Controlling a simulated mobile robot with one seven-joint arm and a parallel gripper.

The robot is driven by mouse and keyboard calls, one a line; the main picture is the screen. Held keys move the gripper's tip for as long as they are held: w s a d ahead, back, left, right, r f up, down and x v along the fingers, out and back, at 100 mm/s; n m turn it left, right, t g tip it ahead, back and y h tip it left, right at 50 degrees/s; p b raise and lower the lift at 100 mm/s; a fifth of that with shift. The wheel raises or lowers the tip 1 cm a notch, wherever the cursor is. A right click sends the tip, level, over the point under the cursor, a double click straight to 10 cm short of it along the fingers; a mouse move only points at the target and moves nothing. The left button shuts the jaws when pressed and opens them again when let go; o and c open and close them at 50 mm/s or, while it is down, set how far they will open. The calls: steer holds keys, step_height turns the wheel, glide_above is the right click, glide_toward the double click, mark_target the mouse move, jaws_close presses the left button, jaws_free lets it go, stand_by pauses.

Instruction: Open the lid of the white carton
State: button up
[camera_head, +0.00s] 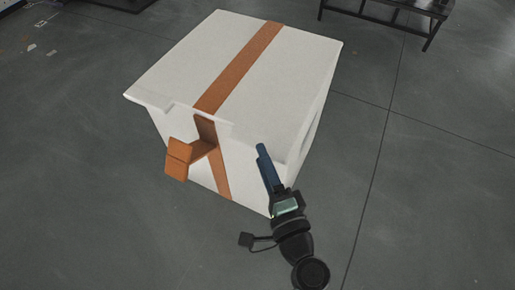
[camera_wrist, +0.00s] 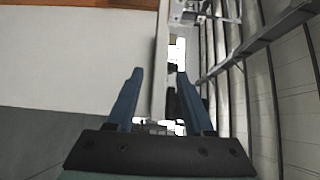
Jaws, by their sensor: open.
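The white carton (camera_head: 272,118) stands on the floor in the head view, with a brown band over its top and down its front. Its lid (camera_head: 185,62) lies flat across the top, with a front edge that juts out a little. A brown tab (camera_head: 178,160) sticks out from the front, below the lid. My gripper (camera_head: 263,150) is open at the carton's front right, right of the tab and near the lid's front edge. In the wrist view the carton's white face (camera_wrist: 75,65) fills the left, and its edge shows between the fingers (camera_wrist: 159,73). I cannot tell whether they touch.
The grey floor (camera_head: 430,190) around the carton is clear. Shelving or rails (camera_wrist: 250,50) show at the right in the wrist view.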

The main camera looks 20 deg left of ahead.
steer(key=shift+b+x, duration=0.3)
steer(key=shift+x, duration=1.65)
jaws_close()
